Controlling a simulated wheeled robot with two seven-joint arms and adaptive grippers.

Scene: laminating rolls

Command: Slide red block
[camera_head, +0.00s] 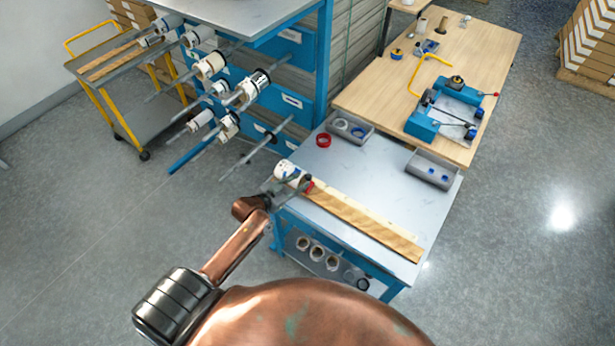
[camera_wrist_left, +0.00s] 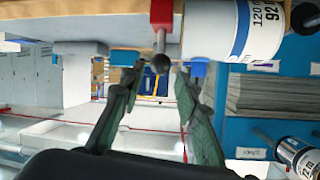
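The red block (camera_head: 309,186) is small and sits at the left end of the wooden ruler strip (camera_head: 362,222) on the grey table. In the left wrist view the red block (camera_wrist_left: 161,14) shows at the top, with a grey stem and round knob pointing toward me. A white labelled roll (camera_head: 287,171) lies right beside the block; it also shows in the left wrist view (camera_wrist_left: 220,30). My left gripper (camera_head: 292,190) is at the table's left edge, close to the block. Its two fingers (camera_wrist_left: 158,72) are open, with the knob in the gap between their tips; contact is not clear. My right gripper is not in view.
A red ring (camera_head: 323,140) and grey trays (camera_head: 350,128) (camera_head: 433,169) lie at the table's back and right. A blue rack with rolls on rods (camera_head: 245,92) stands at left. A wooden bench (camera_head: 470,70) stands behind.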

